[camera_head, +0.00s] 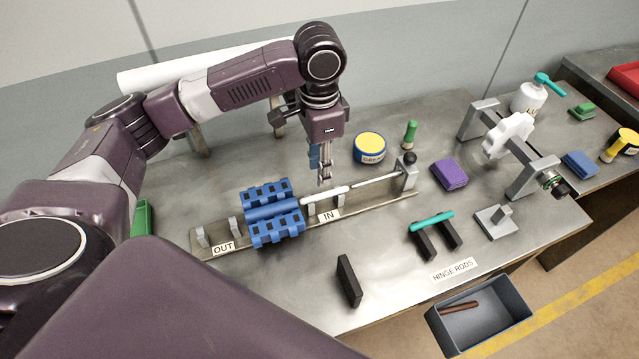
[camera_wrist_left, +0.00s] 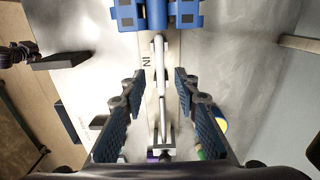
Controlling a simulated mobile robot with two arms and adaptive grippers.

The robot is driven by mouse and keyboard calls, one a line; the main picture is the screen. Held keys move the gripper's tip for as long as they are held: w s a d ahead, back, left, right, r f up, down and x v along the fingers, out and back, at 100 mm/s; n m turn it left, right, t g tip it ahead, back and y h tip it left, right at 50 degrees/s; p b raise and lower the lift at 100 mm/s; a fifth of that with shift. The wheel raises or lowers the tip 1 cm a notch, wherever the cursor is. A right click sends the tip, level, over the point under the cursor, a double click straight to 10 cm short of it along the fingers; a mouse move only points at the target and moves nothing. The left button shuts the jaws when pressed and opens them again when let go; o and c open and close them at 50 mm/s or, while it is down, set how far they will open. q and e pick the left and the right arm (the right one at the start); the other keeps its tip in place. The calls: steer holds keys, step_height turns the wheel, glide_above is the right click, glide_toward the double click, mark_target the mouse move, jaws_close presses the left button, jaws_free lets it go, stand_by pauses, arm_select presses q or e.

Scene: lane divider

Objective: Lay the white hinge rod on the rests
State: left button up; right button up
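The white hinge rod (camera_head: 318,196) lies at the IN side of the metal fixture (camera_head: 375,201), in line with the blue hinge (camera_head: 272,211). Its left end meets the hinge's right edge; I cannot tell whether it is inside. It also shows in the left wrist view (camera_wrist_left: 159,50). A rest (camera_head: 312,209) stands under it near the IN label. A thin metal plunger (camera_head: 375,181) lines up with its right end. My left gripper (camera_head: 325,180) is pointing down just above the rod. In the left wrist view its fingers (camera_wrist_left: 159,76) are apart, one either side of the rod line. My right gripper is not in view.
A teal rod (camera_head: 431,221) lies on black rests at the HINGE RODS label. A black block (camera_head: 349,281) stands in front. Behind are a grease tin (camera_head: 369,149) and green-capped bottle (camera_head: 410,134). A grey bin (camera_head: 480,318) holds a brown rod (camera_head: 459,307).

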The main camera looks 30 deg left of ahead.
arm_select(q)
steer(key=shift+r, duration=2)
